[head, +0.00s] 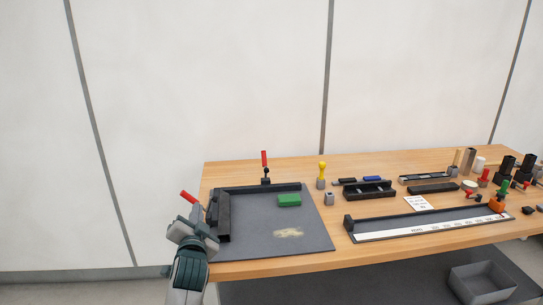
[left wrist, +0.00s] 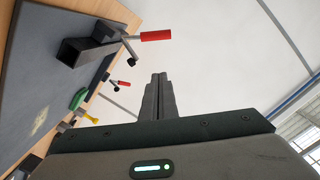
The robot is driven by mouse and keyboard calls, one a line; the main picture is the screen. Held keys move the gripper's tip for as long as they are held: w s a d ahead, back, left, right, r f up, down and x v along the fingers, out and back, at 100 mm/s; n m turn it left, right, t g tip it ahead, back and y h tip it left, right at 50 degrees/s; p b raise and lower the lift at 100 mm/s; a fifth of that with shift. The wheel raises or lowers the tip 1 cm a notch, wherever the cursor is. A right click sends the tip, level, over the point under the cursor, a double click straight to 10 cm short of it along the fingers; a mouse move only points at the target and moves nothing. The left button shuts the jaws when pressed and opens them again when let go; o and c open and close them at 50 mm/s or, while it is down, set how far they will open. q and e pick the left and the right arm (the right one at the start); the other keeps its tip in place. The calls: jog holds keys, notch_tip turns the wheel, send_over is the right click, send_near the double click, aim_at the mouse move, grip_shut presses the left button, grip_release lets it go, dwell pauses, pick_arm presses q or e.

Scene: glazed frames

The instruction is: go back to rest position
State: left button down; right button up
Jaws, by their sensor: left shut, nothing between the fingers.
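My left gripper (left wrist: 157,98) shows in the left wrist view with its fingers together and nothing between them. In the head view my left arm comes in at the table's left front corner, and its fingertips are hard to make out there. The gripper is beside the dark fixture mat (head: 265,244), near the black block with a red-handled clamp (left wrist: 155,36). My right gripper is not in view.
The wooden table (head: 270,271) holds a green block (head: 289,200) on the mat, a second red-handled clamp (head: 264,160), a yellow-topped tool (head: 321,170), a long ruled rail (head: 430,227) and several small parts at right. A grey bin (head: 483,285) sits below.

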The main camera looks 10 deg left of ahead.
pick_arm(q)
jog(key=s+d+f+n+g+h, duration=0.3)
jog(key=s+f+g, duration=0.4)
jog(key=s+f, duration=1.45)
jog(key=s+d+f+g+h, duration=0.1)
jog(key=s+d+f+g, duration=0.1)
jog(key=s, duration=0.7)
jog(key=s+d+f+g+h, duration=0.1)
jog(key=s+d+f+g, duration=0.15)
jog(key=s, duration=0.65)
jog(key=s+d+f+g+h, duration=0.1)
jog(key=s+d+f+g, duration=0.15)
jog(key=s, duration=0.65)
notch_tip(320, 180, down, 29)
jog(key=s, duration=0.1)
jog(key=s+a+f+g, duration=0.1)
jog(key=s+a+f, duration=0.1)
jog(key=s+f, duration=0.7)
jog(key=s+a+f, duration=0.2)
jog(key=s+f, duration=0.7)
jog(key=shift+g+y+b, duration=0.3)
jog(key=shift+g+b, duration=0.1)
jog(key=shift+b, duration=0.05)
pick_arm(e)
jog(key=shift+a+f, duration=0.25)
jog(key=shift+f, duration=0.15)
